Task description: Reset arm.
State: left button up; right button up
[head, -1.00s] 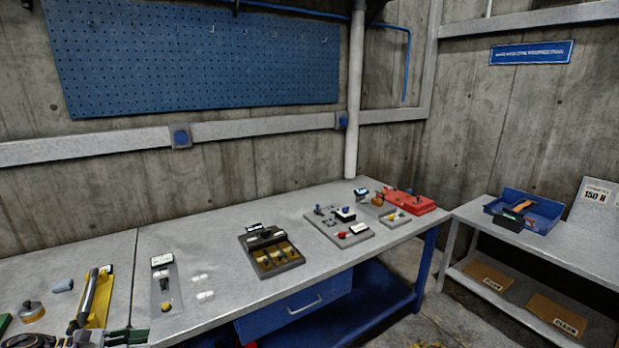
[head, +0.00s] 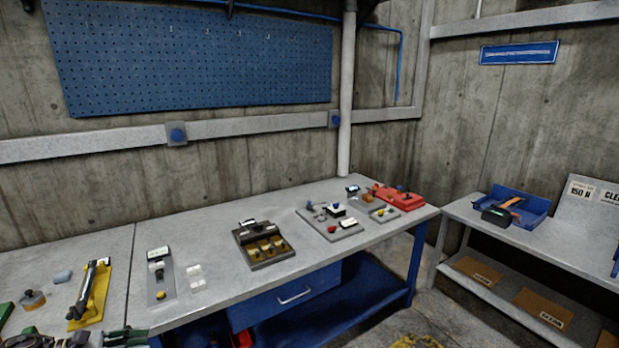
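No gripper of mine can be made out clearly in the head view. Dark shapes (head: 45,340) and a green-handled item (head: 125,337) are cut off at the bottom left edge; I cannot tell what they are. No part is clearly recognisable as a reset arm. On the workbench (head: 200,225) are a grey plate with a black switch and yellow knob (head: 160,278), a dark block with several yellow-brown pockets (head: 262,245), and a grey board with small red, black and white parts (head: 330,222).
A yellow tool with a black bar (head: 90,293) lies at the left. A red tray (head: 400,198) is at the bench's far right end. A blue bin (head: 520,210) stands on a separate right table (head: 480,222). Floor shows between the tables. A pegboard (head: 190,58) hangs behind.

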pick_arm(q)
jog(key=s+a+f+n+t+y, duration=0.1)
jog(key=a+f+n+t+y, duration=0.2)
jog(key=a+f+n, duration=0.5)
jog(key=s+a+f+n+t+y, duration=0.1)
jog(key=a+f+n+t+y, duration=0.3)
jog(key=f+n, duration=0.55)
jog(key=s+a+f+n+g+y, duration=0.1)
jog(key=s+f+n+g+y, duration=0.1)
jog(key=s+f+n, duration=0.5)
jog(key=s+a+f+n+g+y, duration=0.15)
jog(key=f+n, duration=0.25)
jog(key=f, duration=0.7)
jog(key=s+d+f+n+g+y, duration=0.1)
jog(key=s+d+f+n+g, duration=0.1)
jog(key=s+d+f+n, duration=0.5)
jog(key=s+d+f+n+g+y, duration=0.15)
jog(key=s+d+f, duration=0.25)
jog(key=s+f, duration=0.55)
jog(key=s+d+f+n+g, duration=0.3)
jog(key=s+d, duration=0.4)
jog(key=d, duration=0.3)
jog(key=s+d+f+n+g+h, duration=0.1)
jog(key=s+d+f+n+g, duration=0.2)
jog(key=s+d+f+n, duration=0.2)
jog(key=s+d, duration=0.3)
jog(key=d, duration=0.3)
jog(key=shift+s+f+h, duration=0.2)
jog(key=shift+f+h, duration=0.1)
jog(key=shift+f, duration=0.1)
